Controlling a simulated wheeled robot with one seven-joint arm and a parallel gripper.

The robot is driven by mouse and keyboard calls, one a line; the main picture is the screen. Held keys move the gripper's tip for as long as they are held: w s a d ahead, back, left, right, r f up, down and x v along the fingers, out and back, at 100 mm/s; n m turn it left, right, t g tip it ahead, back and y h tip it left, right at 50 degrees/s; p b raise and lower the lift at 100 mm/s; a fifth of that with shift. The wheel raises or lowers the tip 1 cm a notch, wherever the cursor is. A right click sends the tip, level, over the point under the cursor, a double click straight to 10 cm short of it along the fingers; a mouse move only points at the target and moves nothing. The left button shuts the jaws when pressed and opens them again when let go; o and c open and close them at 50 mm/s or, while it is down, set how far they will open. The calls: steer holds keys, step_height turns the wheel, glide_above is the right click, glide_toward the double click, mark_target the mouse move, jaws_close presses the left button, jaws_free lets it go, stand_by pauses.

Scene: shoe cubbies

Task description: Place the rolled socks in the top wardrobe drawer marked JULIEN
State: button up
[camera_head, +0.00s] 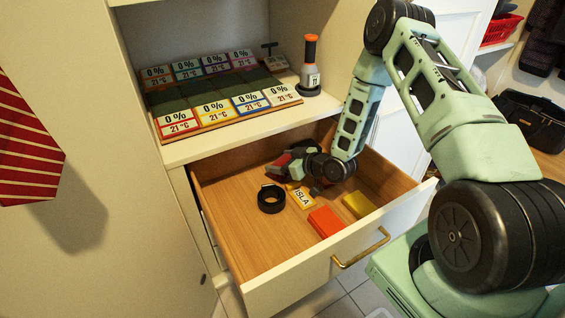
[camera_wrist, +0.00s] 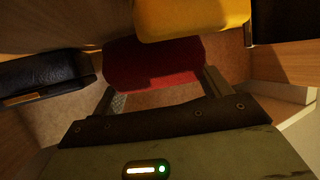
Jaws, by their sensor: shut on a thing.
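The open wooden drawer (camera_head: 240,235) is pulled out below the shelf. My gripper (camera_head: 284,167) is low inside it, towards the back, shut on a dark red rounded thing (camera_wrist: 155,66). This thing looks like the rolled socks, but I cannot be sure. In the wrist view it lies between the two fingers of my gripper (camera_wrist: 165,90); in the head view it is mostly hidden by the gripper. A card reading ISLA (camera_head: 301,197) lies in the drawer. I see no JULIEN mark.
A black coiled thing (camera_head: 271,198), an orange-red block (camera_head: 325,222) and a yellow block (camera_head: 357,205) lie in the drawer. The drawer's left front floor is clear.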

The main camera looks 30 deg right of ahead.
steer(key=shift+f, duration=0.15)
steer(key=o, duration=1)
steer(key=shift+c, duration=0.2)
